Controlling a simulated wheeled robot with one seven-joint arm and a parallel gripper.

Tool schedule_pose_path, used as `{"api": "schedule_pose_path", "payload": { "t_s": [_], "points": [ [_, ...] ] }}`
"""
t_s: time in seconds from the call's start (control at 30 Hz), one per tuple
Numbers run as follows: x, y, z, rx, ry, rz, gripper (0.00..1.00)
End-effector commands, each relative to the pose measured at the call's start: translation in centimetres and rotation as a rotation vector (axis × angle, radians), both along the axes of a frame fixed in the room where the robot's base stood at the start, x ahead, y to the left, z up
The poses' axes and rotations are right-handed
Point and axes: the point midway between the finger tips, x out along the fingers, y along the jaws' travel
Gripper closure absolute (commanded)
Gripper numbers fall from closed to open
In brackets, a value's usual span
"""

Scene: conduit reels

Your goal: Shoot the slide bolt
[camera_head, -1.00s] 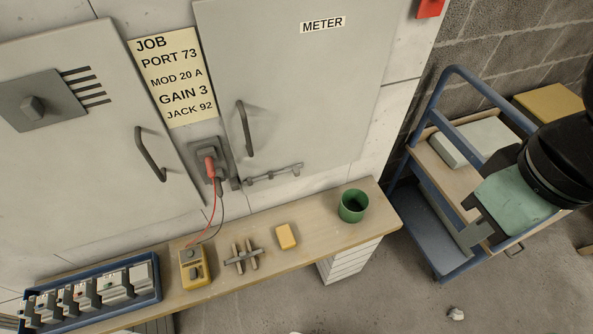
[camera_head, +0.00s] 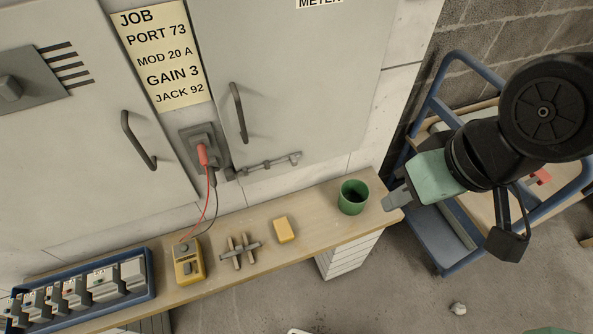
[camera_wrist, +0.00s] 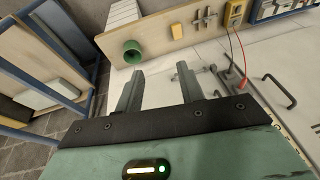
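The slide bolt (camera_head: 268,165) is a thin grey bar in brackets, fixed low on the grey METER door (camera_head: 300,80). A small knob shows near its right end. In the wrist view the bolt (camera_wrist: 212,82) is partly hidden behind a finger. My gripper (camera_head: 396,197) is right of the bolt, past the green cup, and apart from both. In the wrist view its two fingers (camera_wrist: 158,88) stand wide apart with nothing between them. It is open and empty.
A blue trolley (camera_head: 436,238) stands right, beneath my arm.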

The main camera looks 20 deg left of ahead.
Motion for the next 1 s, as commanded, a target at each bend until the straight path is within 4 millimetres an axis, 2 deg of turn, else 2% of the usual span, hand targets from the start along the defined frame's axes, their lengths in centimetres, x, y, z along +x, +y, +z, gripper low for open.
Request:
{"api": "schedule_pose_path", "payload": {
  "t_s": [0.03, 0.1, 0.3, 0.5, 0.6, 0.73, 0.87, 1.0],
  "points": [
    [0.7, 1.5, -3.6, 0.04, -0.027, -0.017, 0.62],
    [2.1, 3.5, -6.4, 0.105, -0.086, -0.051, 0.62],
    [5.5, 7.7, -13.7, 0.26, -0.285, -0.143, 0.62],
    [7.6, 9.8, -20.1, 0.388, -0.529, -0.195, 0.62],
    [8.0, 10.3, -22.8, 0.451, -0.668, -0.192, 0.62],
    [7.7, 10.7, -25.2, 0.536, -0.846, -0.159, 0.62],
    [6.7, 10.9, -26.3, 0.614, -0.985, -0.109, 0.62],
    [5.9, 10.9, -26.5, 0.669, -1.073, -0.07, 0.62]
  ]
}}
